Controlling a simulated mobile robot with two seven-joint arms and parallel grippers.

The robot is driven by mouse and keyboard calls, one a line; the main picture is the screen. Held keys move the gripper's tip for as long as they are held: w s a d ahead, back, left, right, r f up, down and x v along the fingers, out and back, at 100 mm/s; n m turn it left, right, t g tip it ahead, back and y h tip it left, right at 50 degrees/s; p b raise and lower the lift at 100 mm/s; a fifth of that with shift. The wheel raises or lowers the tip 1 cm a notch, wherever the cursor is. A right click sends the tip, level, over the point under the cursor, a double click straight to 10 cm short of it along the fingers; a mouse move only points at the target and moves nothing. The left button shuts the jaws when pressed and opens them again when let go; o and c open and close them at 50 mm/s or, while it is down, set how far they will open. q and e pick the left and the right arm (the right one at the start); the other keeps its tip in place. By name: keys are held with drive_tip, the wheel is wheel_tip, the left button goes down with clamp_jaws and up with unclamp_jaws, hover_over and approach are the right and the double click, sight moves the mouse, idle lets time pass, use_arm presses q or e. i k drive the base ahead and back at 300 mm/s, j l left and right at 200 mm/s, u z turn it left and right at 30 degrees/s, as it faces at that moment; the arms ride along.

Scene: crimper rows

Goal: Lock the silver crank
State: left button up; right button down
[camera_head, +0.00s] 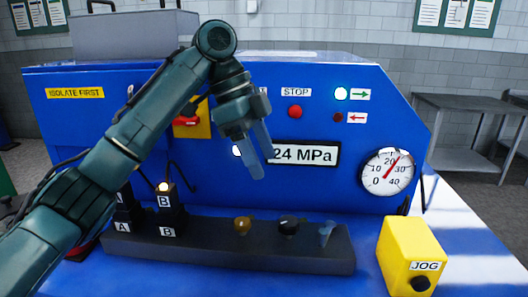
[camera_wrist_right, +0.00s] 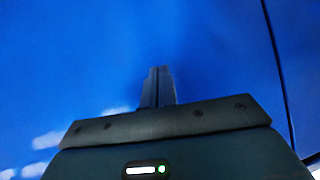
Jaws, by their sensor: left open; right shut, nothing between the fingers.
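A small silver-grey piece (camera_head: 326,232), which looks like the silver crank, stands at the right end of the dark bar (camera_head: 300,260) in the head view. A black one (camera_head: 288,226) and a brass one (camera_head: 243,224) stand to its left. The silver one is too small to tell whether it is locked. My left gripper (camera_head: 262,163) is open and empty, fingers pointing down, in front of the blue panel, higher than the silver piece and to its left. My right gripper (camera_wrist_right: 158,86) is shut and empty over a blue surface in the right wrist view.
A yellow JOG box (camera_head: 411,255) stands right of the bar. Blocks marked A and B (camera_head: 166,212) stand at its left end, beneath my left arm. The blue panel (camera_head: 330,185) behind carries a gauge (camera_head: 388,172), a 24 MPa display (camera_head: 304,154) and a red stop button (camera_head: 295,111).

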sight(329, 228)
drive_tip(key=k, duration=1)
